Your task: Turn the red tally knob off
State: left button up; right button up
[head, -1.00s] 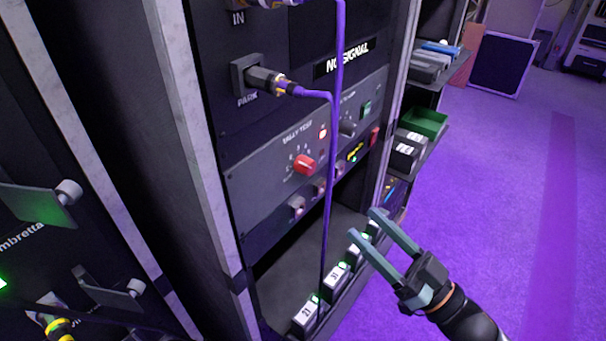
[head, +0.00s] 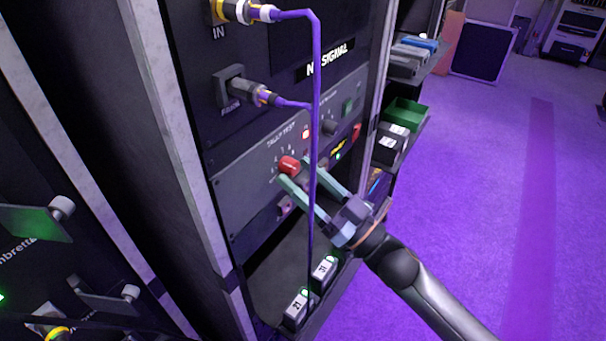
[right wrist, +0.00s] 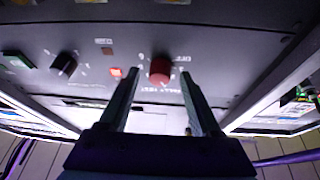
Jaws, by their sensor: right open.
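The red tally knob (head: 289,165) is on the grey panel marked TALLY TEST (head: 238,180). It also shows in the right wrist view (right wrist: 160,69), upper middle. A small red square lamp (head: 306,134) glows above it. My right gripper (head: 294,171) is open, its two fingers pointing at the panel. In the right wrist view the knob appears in the gap between the fingertips (right wrist: 160,75), with space on both sides. I cannot tell whether the tips reach past the knob's face. The knob's exact pointer setting is too small to read. My left gripper is not in view.
A purple cable (head: 316,110) runs from the IN socket down in front of the panel, crossing near my right fingers. Another plug (head: 246,92) sits in the socket below IN. Other knobs and a green switch (head: 347,107) are on the panel's right. Labelled blocks (head: 323,270) stand below.

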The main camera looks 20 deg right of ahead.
grip_shut()
dwell(0.6)
